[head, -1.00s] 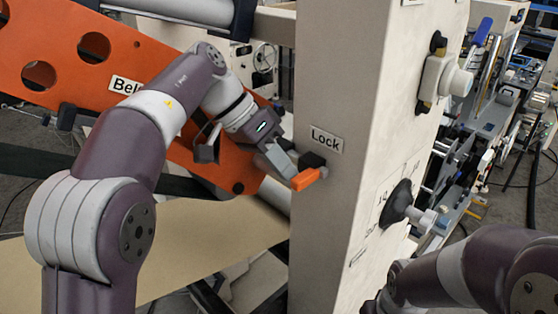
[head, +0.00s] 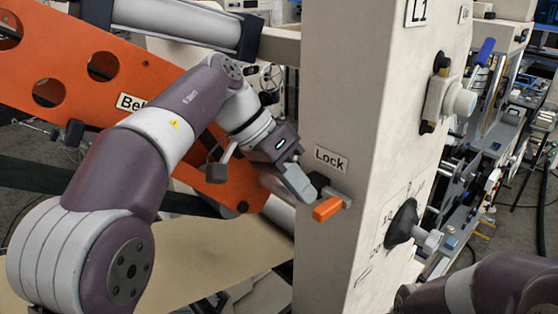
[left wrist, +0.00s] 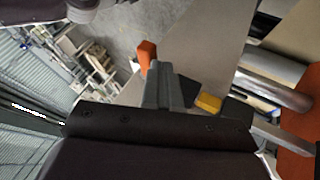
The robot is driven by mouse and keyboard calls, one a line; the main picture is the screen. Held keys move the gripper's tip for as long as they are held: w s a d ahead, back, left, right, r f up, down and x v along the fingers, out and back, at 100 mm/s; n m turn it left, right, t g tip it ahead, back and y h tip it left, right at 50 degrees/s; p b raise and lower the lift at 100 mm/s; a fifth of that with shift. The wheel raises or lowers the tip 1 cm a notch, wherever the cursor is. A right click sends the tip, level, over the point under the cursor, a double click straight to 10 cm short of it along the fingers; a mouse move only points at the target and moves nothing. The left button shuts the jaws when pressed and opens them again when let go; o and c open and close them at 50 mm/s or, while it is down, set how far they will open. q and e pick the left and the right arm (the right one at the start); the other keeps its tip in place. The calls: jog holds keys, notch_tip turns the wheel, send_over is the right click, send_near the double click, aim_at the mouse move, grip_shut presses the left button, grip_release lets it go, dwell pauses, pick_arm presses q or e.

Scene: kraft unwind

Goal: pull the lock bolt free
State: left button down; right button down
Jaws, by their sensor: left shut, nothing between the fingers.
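The lock bolt's orange handle (head: 327,208) sticks out of the cream post, below the "Lock" label (head: 330,158). A grey pin and a black block (head: 319,181) show beside the handle. My left gripper (head: 304,191) is shut and empty, its tips just left of the handle in the head view. I cannot tell whether they touch it. In the left wrist view, the shut fingers (left wrist: 164,85) stand in the middle, with the orange handle (left wrist: 146,52) just beyond and left of their tips. My right gripper is not in view; only part of that arm shows at the lower right.
The cream post (head: 350,80) stands close to my left gripper. An orange arm plate (head: 65,60) with round holes lies behind my left arm. A black knob (head: 402,222) and a white knob (head: 460,101) stick out from the post's right face. Brown paper web (head: 200,250) spans below.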

pick_arm(q)
jog(key=p+v, duration=0.2)
jog(key=v, duration=0.8)
jog(key=shift+w+a, duration=0.15)
jog(key=shift+a, duration=0.15)
